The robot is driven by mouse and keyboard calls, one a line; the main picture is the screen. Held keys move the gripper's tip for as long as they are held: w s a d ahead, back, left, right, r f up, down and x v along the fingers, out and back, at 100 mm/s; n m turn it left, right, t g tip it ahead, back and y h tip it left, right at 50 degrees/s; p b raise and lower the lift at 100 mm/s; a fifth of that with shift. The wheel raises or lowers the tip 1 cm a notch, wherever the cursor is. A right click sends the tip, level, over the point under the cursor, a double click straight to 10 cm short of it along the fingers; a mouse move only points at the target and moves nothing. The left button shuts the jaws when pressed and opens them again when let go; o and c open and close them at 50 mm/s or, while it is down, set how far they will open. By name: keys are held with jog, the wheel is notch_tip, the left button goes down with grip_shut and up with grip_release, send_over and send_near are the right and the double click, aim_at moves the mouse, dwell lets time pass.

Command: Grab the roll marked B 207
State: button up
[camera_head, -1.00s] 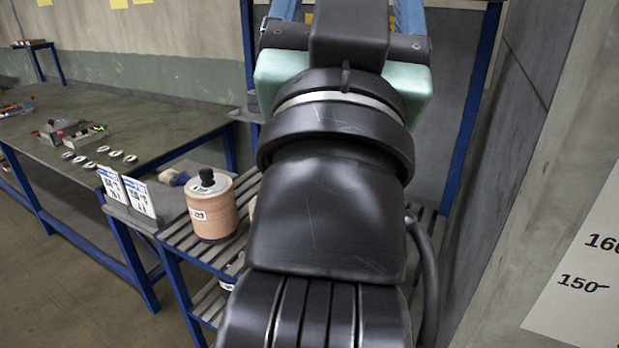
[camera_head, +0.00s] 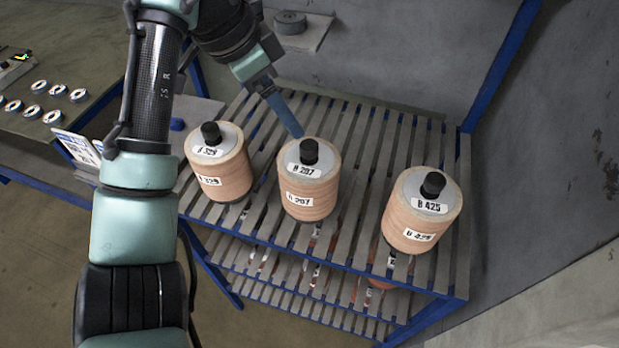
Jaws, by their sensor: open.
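The roll marked B 207 (camera_head: 308,200) stands upright in the middle of the slatted top shelf. It is a tan cylinder with a pale top, a black knob and white labels. My gripper (camera_head: 291,124) is behind this roll, pointing down toward the shelf, with its blue finger close to the roll's upper left edge. I cannot tell whether it touches the roll. Only one finger shows clearly; the other is not distinguishable. The gripper is open and nothing shows in it.
A similar roll (camera_head: 219,180), whose label seems to read B 329, stands to the left, and roll B 425 (camera_head: 413,232) to the right. More rolls lie partly hidden on the lower shelf. A grey wall (camera_head: 545,140) bounds the right side. A table (camera_head: 60,75) is at left.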

aim_at(308, 145)
jog(key=x, duration=0.4)
jog(key=shift+f, duration=0.1)
jog(key=p+x, duration=0.2)
jog(key=x, duration=0.3)
jog(key=shift+d, duration=0.15)
jog(key=shift+c, duration=0.2)
grip_shut()
dwell(0.8)
jog(key=shift+w+r, duration=0.1)
jog(key=shift+r, duration=0.15)
